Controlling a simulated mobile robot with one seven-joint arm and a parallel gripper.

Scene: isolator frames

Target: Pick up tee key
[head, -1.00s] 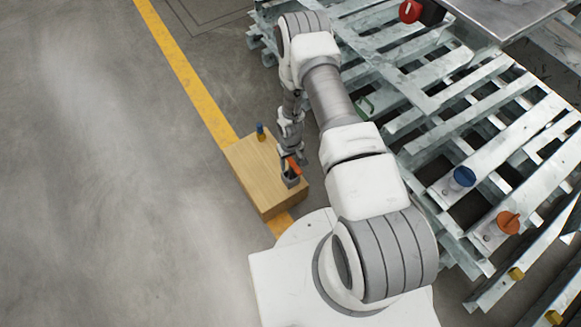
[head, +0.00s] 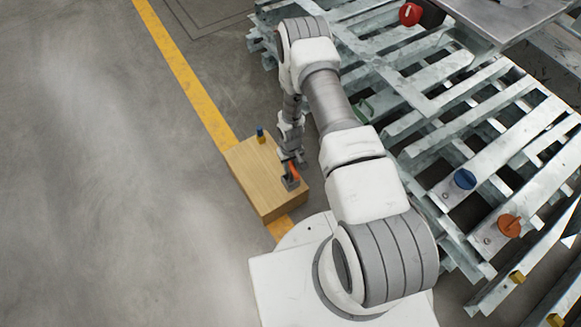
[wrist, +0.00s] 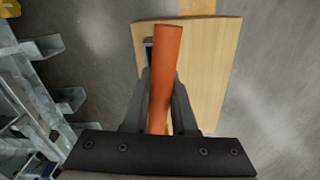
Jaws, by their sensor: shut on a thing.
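The tee key's orange bar (wrist: 163,75) runs lengthwise between the two dark fingers of my gripper (wrist: 161,108) in the wrist view, and the fingers are shut on it. In the head view the orange part (head: 294,172) shows just below my gripper, over a small dark grey holder (head: 291,184) on the wooden box (head: 245,165). The key's lower part is hidden, so I cannot tell whether it is still in the holder.
A small blue-topped item (head: 260,135) stands at the box's far end. On the right are metal racks (head: 440,115) with a blue knob (head: 464,179), an orange knob (head: 509,225) and yellow parts. The floor to the left is clear.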

